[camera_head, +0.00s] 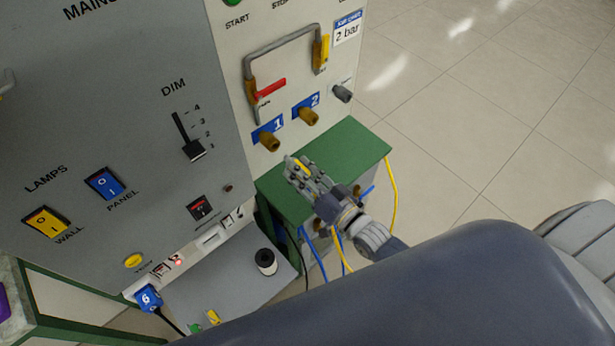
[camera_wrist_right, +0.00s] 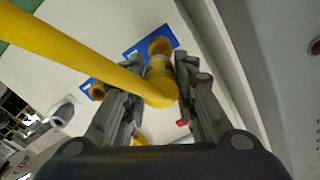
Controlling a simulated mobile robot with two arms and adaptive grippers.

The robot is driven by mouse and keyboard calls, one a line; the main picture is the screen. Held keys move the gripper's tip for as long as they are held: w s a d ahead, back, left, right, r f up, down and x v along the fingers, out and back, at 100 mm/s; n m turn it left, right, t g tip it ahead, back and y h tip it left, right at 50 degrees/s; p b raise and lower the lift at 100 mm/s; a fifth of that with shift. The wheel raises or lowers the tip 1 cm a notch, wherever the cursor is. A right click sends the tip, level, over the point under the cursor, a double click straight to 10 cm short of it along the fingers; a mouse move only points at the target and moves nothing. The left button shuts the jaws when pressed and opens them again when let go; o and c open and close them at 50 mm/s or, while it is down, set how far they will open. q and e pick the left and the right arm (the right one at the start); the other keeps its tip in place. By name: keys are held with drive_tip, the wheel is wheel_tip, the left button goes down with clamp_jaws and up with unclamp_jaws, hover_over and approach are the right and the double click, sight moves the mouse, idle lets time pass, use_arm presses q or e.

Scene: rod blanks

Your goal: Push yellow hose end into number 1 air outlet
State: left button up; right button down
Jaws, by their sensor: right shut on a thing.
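My right gripper (camera_head: 299,173) is shut on the yellow hose end (camera_wrist_right: 163,88), above the green bench top in the head view. In the wrist view the yellow hose runs from the upper left to between my right fingers. The number 1 air outlet (camera_head: 269,143) is a brass stub on the panel under a blue "1" label. It also shows in the wrist view (camera_wrist_right: 159,45), in line with the hose end; the head view shows a gap between gripper and outlet. I cannot tell if hose and outlet touch. My left gripper is out of view.
The number 2 outlet (camera_head: 308,116) and a grey outlet (camera_head: 342,93) sit to the upper right of number 1. A bent metal handle (camera_head: 283,44) is above. The green bench (camera_head: 345,150) lies below, with blue and yellow hoses (camera_head: 392,185) hanging. Open floor lies right.

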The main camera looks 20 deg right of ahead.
sight(285, 157)
drive_tip(key=shift+x, duration=1.2)
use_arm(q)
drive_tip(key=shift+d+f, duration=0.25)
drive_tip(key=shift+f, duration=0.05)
use_arm(e)
drive_tip(key=shift+w, duration=0.1)
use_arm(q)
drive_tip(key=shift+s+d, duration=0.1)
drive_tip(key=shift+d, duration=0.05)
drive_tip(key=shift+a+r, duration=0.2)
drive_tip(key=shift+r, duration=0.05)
use_arm(e)
drive_tip(key=shift+r, duration=0.1)
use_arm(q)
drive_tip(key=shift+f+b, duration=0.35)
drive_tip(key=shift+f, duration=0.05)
use_arm(e)
drive_tip(key=shift+x, duration=1.45)
drive_tip(key=shift+w+a, duration=0.1)
drive_tip(key=shift+w, duration=0.15)
drive_tip(key=c, duration=1.2)
unclamp_jaws()
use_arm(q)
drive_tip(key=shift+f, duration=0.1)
use_arm(e)
drive_tip(key=shift+w+a, duration=0.1)
